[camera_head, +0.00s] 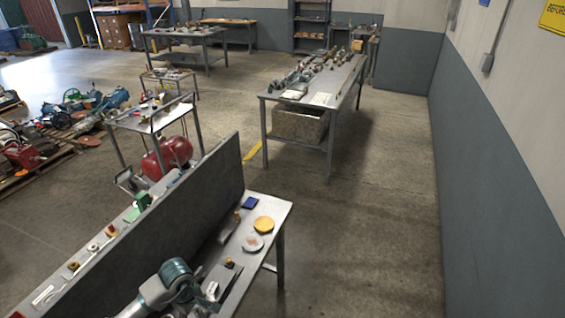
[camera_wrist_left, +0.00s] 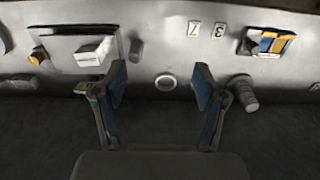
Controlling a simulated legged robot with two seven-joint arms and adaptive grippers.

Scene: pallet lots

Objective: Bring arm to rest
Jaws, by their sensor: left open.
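In the left wrist view my left gripper (camera_wrist_left: 160,88) is open, its two blue-padded fingers spread wide with nothing between the pads. Beyond the fingertips lies a light grey surface with small items on it. In the head view a silver and teal arm link (camera_head: 172,283), which looks like mine, comes in at the lower left over the near bench (camera_head: 262,205). The gripper itself cannot be made out there. My right gripper shows in neither view.
The wrist view shows a white block (camera_wrist_left: 95,52), a pale ring (camera_wrist_left: 166,82), a dark ribbed cylinder (camera_wrist_left: 243,93) and a blue and yellow item (camera_wrist_left: 272,43). In the head view a yellow disc (camera_head: 264,224) lies on the near bench beside a tall grey panel (camera_head: 150,235). Floor at right is clear.

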